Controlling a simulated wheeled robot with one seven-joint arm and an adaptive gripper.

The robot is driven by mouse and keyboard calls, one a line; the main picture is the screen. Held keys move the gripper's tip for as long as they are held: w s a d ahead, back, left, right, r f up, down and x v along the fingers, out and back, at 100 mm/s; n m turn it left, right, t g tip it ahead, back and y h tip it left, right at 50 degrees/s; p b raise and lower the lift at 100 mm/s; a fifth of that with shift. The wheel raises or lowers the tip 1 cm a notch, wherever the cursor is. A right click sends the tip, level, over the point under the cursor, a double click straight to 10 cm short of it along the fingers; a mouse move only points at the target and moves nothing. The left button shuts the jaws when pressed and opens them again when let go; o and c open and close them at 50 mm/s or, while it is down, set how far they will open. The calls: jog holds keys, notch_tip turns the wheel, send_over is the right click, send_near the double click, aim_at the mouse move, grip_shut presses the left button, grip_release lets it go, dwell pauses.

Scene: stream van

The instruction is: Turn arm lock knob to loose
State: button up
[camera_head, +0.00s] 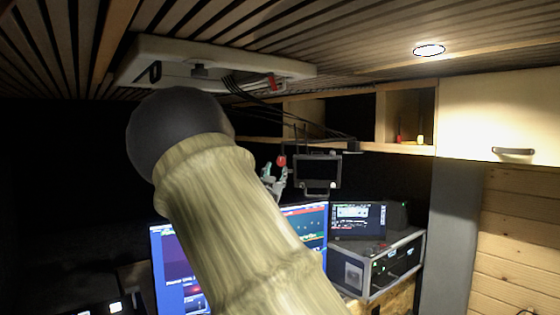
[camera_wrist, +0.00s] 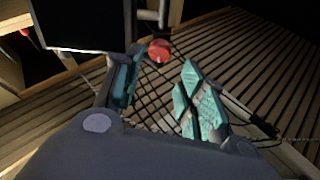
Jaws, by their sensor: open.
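The red round knob (camera_head: 281,160) sits by the arm of the small hanging monitor. In the wrist view the red knob (camera_wrist: 159,50) shows just beyond the fingertips, between their lines and closer to the left finger. Its loose or tight setting cannot be read. My gripper (camera_head: 272,177) has teal finger pads and is just below the knob in the head view. In the wrist view my gripper (camera_wrist: 162,82) is open with nothing between its pads. I see no contact with the knob.
The small hanging monitor (camera_head: 318,170) is right beside my gripper. Cables (camera_head: 290,115) run under the slatted ceiling. Below stand lit screens (camera_head: 312,218) and a rack case (camera_head: 385,265). A large close tube with a dark round end hides much of the head view.

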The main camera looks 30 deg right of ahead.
aim_at(281, 162)
jog(key=p+x, duration=0.3)
jog(key=x, duration=0.3)
jog(key=shift+w+d+r, duration=0.15)
jog(key=shift+d, duration=0.1)
jog(key=shift+p+x, duration=0.45)
jog(key=shift+x, duration=0.35)
jog(key=shift+c, duration=0.4)
jog(key=c, duration=0.7)
